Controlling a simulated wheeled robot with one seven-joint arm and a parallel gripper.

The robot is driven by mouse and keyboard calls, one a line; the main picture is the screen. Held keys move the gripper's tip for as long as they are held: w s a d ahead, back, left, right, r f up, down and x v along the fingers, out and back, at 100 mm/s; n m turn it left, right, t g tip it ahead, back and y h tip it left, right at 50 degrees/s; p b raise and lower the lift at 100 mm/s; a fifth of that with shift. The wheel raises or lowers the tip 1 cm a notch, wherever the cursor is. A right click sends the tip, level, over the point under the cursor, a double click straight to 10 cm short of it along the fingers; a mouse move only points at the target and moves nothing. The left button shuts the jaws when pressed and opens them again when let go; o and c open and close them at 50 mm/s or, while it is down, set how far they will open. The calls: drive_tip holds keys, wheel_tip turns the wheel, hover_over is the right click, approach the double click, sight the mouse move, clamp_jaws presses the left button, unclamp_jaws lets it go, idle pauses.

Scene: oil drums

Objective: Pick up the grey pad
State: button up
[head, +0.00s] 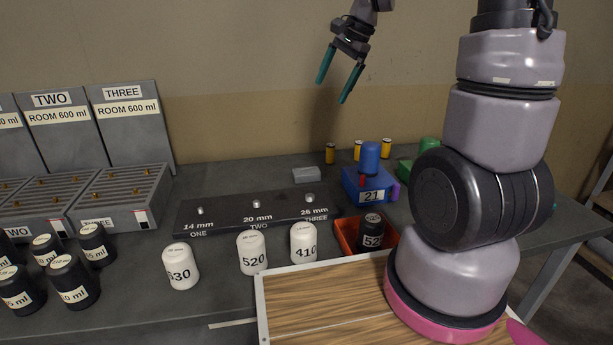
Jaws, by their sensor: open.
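The grey pad (306,175) is a small light grey block lying on the dark table, behind the black bar with pegs and left of the blue box. My gripper (336,90) hangs above and behind the table, against the wall, with its two teal fingers apart and nothing between them. It is well above the pad and a little to its right in the picture. The pad is fully in view and nothing touches it.
The black peg bar (232,216) lies in front of the pad. White drums (251,253), black drums (74,283), a red tray (346,235), the blue box (356,195) and yellow cylinders (330,153) stand around. Grey racks (125,190) fill the left. Table left of the pad is clear.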

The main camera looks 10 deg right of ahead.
drive_tip(key=w+f+m+g, duration=0.1)
drive_tip(key=w+f+m, duration=0.1)
drive_tip(key=w+f, duration=0.35)
drive_tip(key=w+f+m+g, duration=0.1)
drive_tip(key=w+f+m, duration=0.2)
drive_tip(key=f, duration=0.6)
approach(307, 171)
drive_tip(key=f, duration=0.2)
drive_tip(key=f+m, duration=0.1)
drive_tip(key=shift+w+a+f+g, duration=0.25)
drive_tip(key=shift+w+a+g, duration=0.05)
drive_tip(key=shift+w, duration=0.05)
drive_tip(key=x, duration=0.5)
drive_tip(key=shift+a+f, duration=0.25)
drive_tip(key=shift+a, duration=0.05)
drive_tip(key=c, duration=1.5)
wheel_tip(307, 171, up, 10)
drive_tip(key=shift+y, duration=0.3)
